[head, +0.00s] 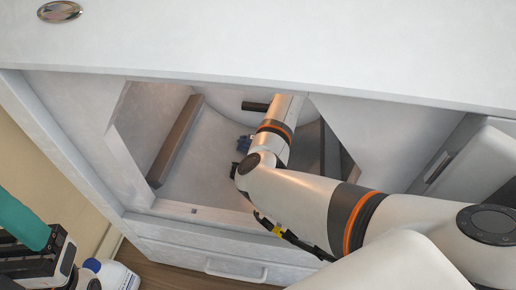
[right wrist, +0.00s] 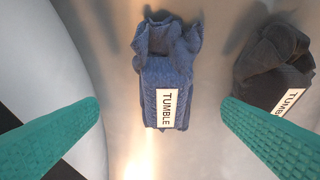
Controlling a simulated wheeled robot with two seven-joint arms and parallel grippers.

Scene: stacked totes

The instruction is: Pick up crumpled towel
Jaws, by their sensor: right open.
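A crumpled blue towel (right wrist: 168,75) with a white label reading TUMBLE lies on a smooth, pale curved surface in the right wrist view. A crumpled dark grey towel (right wrist: 270,68) with a similar label lies to its right, partly behind a finger. My right gripper (right wrist: 162,108) is open, its teal fingers apart on either side of the blue towel, with no visible contact. In the head view my right arm reaches into the white cabinet's opening and hides its gripper. A small dark blue patch (head: 243,144) shows beside the arm. My left gripper (head: 30,235) is at the lower left, only partly in view.
The white cabinet (head: 250,45) has a wide opening with a top edge above my right arm and a lower front edge. A brown bar (head: 175,140) stands inside on the left. A white bottle (head: 118,277) with a blue cap is at the lower left, near my left gripper.

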